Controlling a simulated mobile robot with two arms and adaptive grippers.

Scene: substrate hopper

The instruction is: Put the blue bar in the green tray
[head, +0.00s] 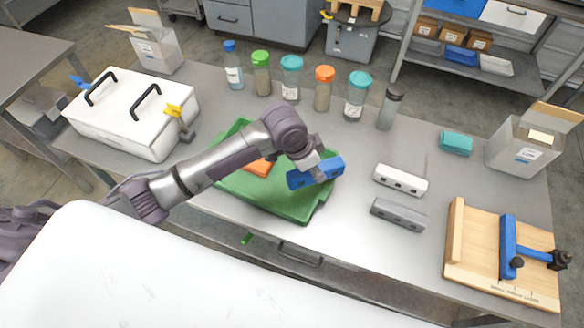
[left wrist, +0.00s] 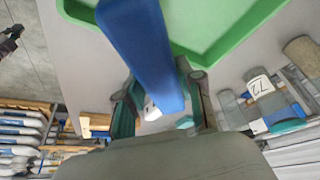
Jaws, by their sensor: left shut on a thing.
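The blue bar (head: 305,180) is in the grip of my left gripper (head: 318,168), over the right part of the green tray (head: 262,202). The bar is slightly tilted, and I cannot tell whether it touches the tray. In the left wrist view the blue bar (left wrist: 143,45) lies between the fingers of my left gripper (left wrist: 162,100), with part of the green tray (left wrist: 240,38) beyond it. My left arm hides part of the tray. My right gripper is not in view.
An orange block (head: 259,167) lies in the tray. A white bar (head: 400,180) and a grey bar (head: 398,214) lie to the right. Several capped jars (head: 291,80) stand behind. A white lidded box (head: 130,115) is at left, a wooden fixture (head: 480,250) at right.

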